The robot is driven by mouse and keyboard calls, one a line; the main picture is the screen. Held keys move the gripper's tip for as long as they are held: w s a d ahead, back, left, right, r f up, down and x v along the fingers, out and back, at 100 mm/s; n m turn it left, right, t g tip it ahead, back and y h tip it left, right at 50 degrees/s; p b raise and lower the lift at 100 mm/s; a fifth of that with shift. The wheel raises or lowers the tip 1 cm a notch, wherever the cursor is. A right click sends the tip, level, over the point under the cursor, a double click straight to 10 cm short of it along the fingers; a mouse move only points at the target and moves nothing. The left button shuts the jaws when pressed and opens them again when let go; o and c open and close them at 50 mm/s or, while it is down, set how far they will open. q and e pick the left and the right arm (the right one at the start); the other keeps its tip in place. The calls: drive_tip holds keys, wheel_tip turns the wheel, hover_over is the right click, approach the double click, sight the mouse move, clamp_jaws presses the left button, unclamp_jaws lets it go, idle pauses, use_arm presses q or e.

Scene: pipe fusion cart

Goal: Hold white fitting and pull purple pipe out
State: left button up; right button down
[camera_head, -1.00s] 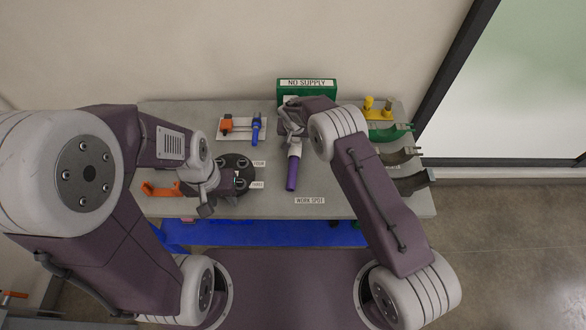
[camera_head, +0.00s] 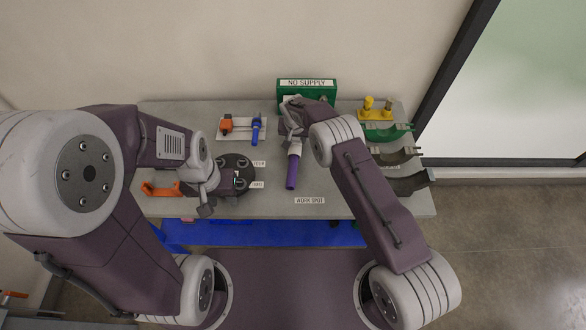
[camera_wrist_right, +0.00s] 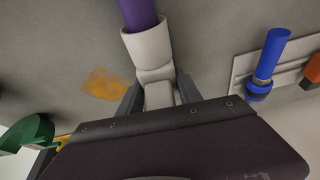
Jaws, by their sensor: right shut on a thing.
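The purple pipe (camera_head: 292,172) sticks out of the white fitting (camera_head: 295,146) and points toward the front of the table. In the right wrist view the pipe (camera_wrist_right: 139,13) is seated in the fitting's wide mouth (camera_wrist_right: 149,48). My right gripper (camera_wrist_right: 158,88) is shut on the narrow end of the fitting, a finger on each side. In the head view the right gripper (camera_head: 290,127) is partly covered by its own wrist. My left gripper (camera_head: 205,209) is at the left, beside the black round plate, apart from the pipe; its jaw opening cannot be made out.
The black round plate (camera_head: 238,164) has labelled slots. A white board holds a blue part (camera_head: 257,130) and an orange part (camera_head: 226,124). A green "NO SUPPLY" box (camera_head: 309,88) stands at the back. Curved holders (camera_head: 397,154) line the right. The front around "WORK SPOT" (camera_head: 310,201) is clear.

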idle(1.8)
use_arm(q)
drive_tip(key=o, duration=0.3)
drive_tip(key=shift+o, duration=0.2)
drive_tip(key=m+g+h, duration=0.1)
hover_over(290, 184)
drive_tip(key=a, duration=0.1)
wheel_tip(290, 184, down, 9)
drive_tip(key=shift+a, duration=0.1)
drive_tip(key=shift+d+f, duration=0.15)
drive_tip(key=shift+f, duration=1.15)
drive_tip(key=shift+d+f, duration=0.2)
drive_tip(key=shift+f, duration=1.1)
drive_tip(key=shift+d+f, duration=0.15)
drive_tip(key=shift+f, duration=1.15)
clamp_jaws()
